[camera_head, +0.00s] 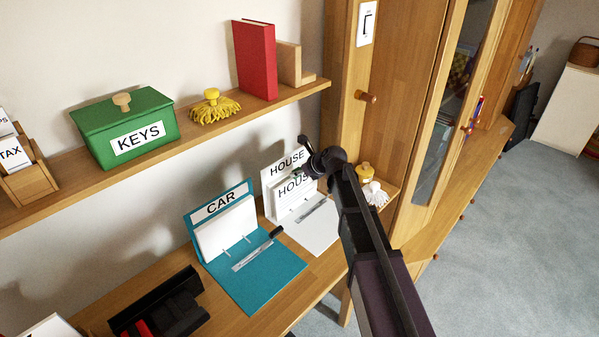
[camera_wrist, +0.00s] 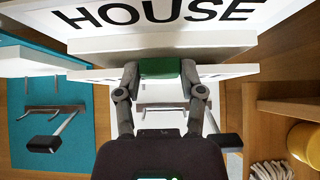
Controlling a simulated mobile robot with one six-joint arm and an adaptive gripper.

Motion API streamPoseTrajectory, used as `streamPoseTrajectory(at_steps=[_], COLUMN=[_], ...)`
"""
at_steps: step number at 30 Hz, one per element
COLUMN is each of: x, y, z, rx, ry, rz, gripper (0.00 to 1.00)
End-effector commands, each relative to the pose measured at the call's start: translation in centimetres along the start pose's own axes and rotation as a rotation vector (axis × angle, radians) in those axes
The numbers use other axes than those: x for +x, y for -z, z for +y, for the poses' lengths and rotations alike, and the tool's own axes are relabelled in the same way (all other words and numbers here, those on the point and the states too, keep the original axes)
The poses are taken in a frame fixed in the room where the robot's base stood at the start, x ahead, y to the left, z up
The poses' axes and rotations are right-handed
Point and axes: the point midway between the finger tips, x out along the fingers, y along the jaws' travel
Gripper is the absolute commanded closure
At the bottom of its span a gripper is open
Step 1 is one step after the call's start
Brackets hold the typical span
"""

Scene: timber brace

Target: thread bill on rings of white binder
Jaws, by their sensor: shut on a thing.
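The white binder (camera_head: 284,161) stands open on the desk, with HOUSE on its upright back panel and a stack of white sheets against it. Its flat cover (camera_head: 320,238) carries a metal ring bar. My gripper (camera_wrist: 160,72) is shut on the green grip (camera_wrist: 160,67) of the bill (camera_wrist: 95,75), a white sheet seen nearly edge-on in the wrist view. In the head view the bill (camera_head: 296,188) reads HOUS, partly covered by my gripper (camera_head: 306,174). It hangs upright just in front of the binder's stack. Whether its holes meet the rings is hidden.
A teal CAR binder (camera_head: 262,282) lies open close on the left. A yellow jar (camera_head: 365,172) and a white mop-like item (camera_head: 375,193) stand close on the right. The shelf (camera_head: 205,130) runs above, and a wooden cabinet (camera_head: 385,110) rises behind my arm.

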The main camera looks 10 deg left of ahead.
Motion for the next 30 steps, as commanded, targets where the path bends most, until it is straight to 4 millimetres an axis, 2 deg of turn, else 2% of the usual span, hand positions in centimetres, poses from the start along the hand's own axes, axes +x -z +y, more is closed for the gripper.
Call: streamPoseTrajectory(at_steps=[30], x=[1.1], y=[-1.0], z=[0.0], rx=[0.0], ry=[0.0], rz=[-0.001], gripper=[1.0])
